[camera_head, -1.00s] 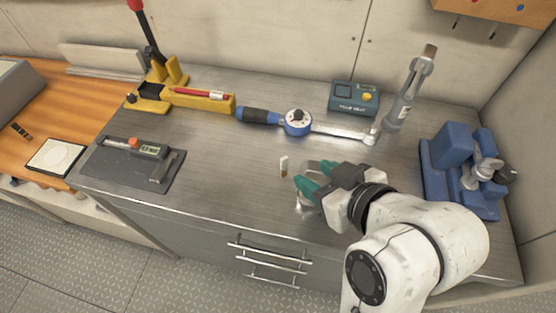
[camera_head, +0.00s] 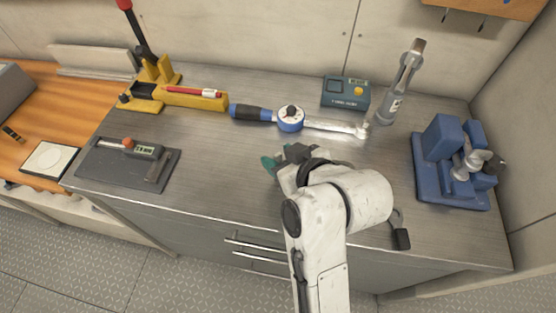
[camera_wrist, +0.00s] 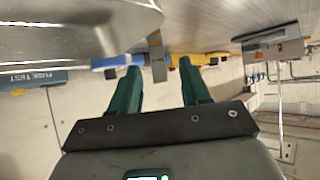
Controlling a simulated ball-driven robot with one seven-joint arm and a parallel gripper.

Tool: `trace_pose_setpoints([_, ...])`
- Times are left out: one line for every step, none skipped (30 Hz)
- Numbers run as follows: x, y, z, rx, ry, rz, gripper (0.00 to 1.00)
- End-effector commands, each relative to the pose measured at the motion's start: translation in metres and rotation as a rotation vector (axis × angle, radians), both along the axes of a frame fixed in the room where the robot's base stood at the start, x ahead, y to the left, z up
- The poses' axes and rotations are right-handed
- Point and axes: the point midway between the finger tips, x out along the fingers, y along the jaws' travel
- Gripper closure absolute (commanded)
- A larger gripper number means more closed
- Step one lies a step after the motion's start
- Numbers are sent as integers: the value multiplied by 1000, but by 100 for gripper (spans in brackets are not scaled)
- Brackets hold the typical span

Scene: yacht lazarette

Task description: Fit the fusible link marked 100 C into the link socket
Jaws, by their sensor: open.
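My gripper (camera_head: 272,160) is low over the middle of the steel bench, its green fingers apart. In the wrist view, which looks upside down, the open fingers (camera_wrist: 159,68) frame a small upright link (camera_wrist: 157,58) with a tan end and a grey body. It appears between or just beyond the fingertips, not gripped. Its marking is too small to read, and my gripper hides it in the head view. I cannot clearly identify the link socket. A blue fixture (camera_head: 455,170) with grey metal parts stands at the bench's right end.
A torque wrench (camera_head: 290,118), teal tester (camera_head: 346,93) and grey upright tool (camera_head: 400,85) stand behind my gripper. A gauge plate (camera_head: 125,165) lies left, a yellow lever tool (camera_head: 175,95) back left. A shiny metal object (camera_wrist: 80,35) is close in the wrist view.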

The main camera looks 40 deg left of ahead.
Motion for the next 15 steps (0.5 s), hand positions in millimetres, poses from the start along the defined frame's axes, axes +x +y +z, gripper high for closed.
trace_pose_setpoints([0, 0, 0, 0, 0, 0, 53])
trace_pose_setpoints([0, 0, 0, 0, 0, 0, 53])
trace_pose_setpoints([0, 0, 0, 0, 0, 0, 55])
trace_pose_setpoints([0, 0, 0, 0, 0, 0, 58])
trace_pose_setpoints([0, 0, 0, 0, 0, 0, 61])
trace_pose_setpoints([0, 0, 0, 0, 0, 0, 65])
trace_pose_setpoints([0, 0, 0, 0, 0, 0, 68])
trace_pose_setpoints([0, 0, 0, 0, 0, 0, 70])
trace_pose_setpoints([0, 0, 0, 0, 0, 0, 74])
trace_pose_setpoints([0, 0, 0, 0, 0, 0, 77])
trace_pose_setpoints([0, 0, 0, 0, 0, 0, 80])
trace_pose_setpoints([0, 0, 0, 0, 0, 0, 84])
trace_pose_setpoints([0, 0, 0, 0, 0, 0, 87])
trace_pose_setpoints([0, 0, 0, 0, 0, 0, 90])
trace_pose_setpoints([0, 0, 0, 0, 0, 0, 93])
